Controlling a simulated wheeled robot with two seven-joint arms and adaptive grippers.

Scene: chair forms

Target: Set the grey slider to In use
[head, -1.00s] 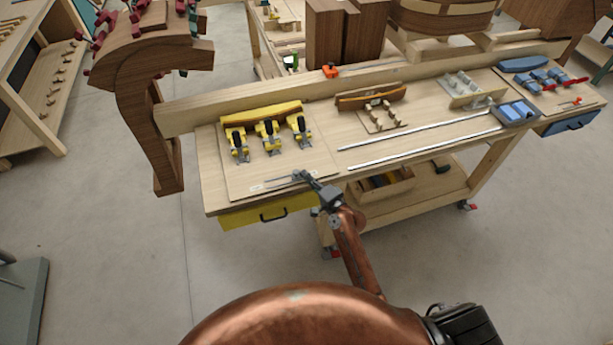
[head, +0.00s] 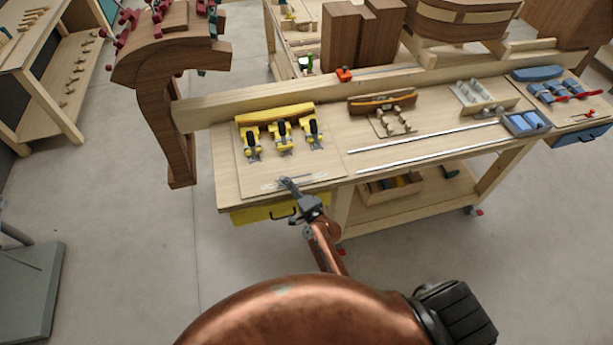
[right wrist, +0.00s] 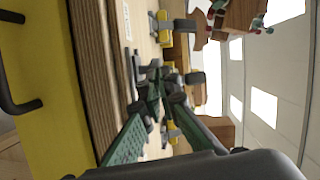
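The grey slider (head: 284,181) is a small grey knob on a slotted plate at the front of the board with yellow clamps, near the bench's left end. In the right wrist view the knob (right wrist: 151,68) shows just beyond my fingertips. My right gripper (head: 289,186) reaches down to the knob from the front. In the right wrist view its dark green fingers (right wrist: 156,92) come together at the tips, at or touching the knob. Whether they pinch it or only press its side is unclear. The plate's markings are too small to read. My left gripper is out of view.
Yellow clamps (head: 282,136) stand behind the slider plate. A yellow drawer (head: 262,211) with a black handle lies below the bench edge. Two metal rails (head: 430,137) run to the right. A brown curved wooden form (head: 172,110) stands at the left end.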

